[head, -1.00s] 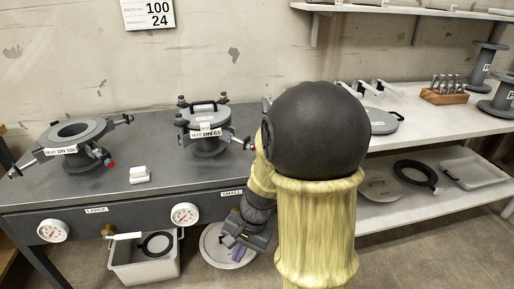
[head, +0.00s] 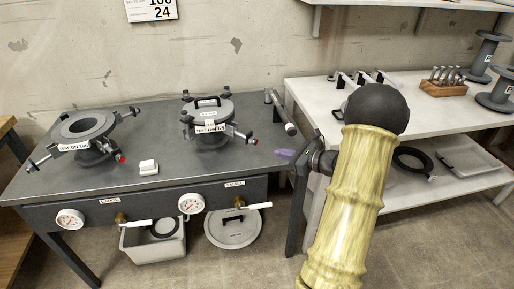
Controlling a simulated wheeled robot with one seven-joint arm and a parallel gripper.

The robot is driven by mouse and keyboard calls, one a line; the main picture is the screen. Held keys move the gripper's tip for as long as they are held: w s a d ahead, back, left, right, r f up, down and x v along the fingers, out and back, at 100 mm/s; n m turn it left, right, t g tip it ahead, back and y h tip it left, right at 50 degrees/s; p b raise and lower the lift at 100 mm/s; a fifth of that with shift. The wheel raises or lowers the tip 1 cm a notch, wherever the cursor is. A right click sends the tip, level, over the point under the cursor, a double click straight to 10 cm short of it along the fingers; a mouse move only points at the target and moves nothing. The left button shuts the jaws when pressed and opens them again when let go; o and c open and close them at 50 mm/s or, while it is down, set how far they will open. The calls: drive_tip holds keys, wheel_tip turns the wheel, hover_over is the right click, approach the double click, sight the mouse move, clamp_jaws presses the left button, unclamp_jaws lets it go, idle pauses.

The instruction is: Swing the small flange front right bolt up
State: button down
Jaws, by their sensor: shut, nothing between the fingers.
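The small flange (head: 212,128), labelled TEST DN 65, stands on the grey bench under a lid with a black handle (head: 208,101). Dark-capped bolts stand up at the back left (head: 186,96) and back right (head: 228,92). The front left bolt (head: 187,118) also seems raised. My gripper (head: 284,153), with purple pads, is shut and empty near the bench's right end, to the right of the front right bolt and apart from it.
The large flange (head: 85,128) stands left with bolts swung out. A white block (head: 148,167) lies between. Gauges (head: 191,203) and valve handles are on the front. A pale table (head: 430,110) stands right.

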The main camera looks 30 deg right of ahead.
sight(245, 136)
drive_tip(key=shift+d+f, duration=0.1)
drive_tip(key=shift+d, duration=0.05)
drive_tip(key=b+x, duration=0.1)
drive_tip(key=x, duration=0.9)
drive_tip(key=shift+s, duration=0.1)
drive_tip(key=shift+d, duration=0.1)
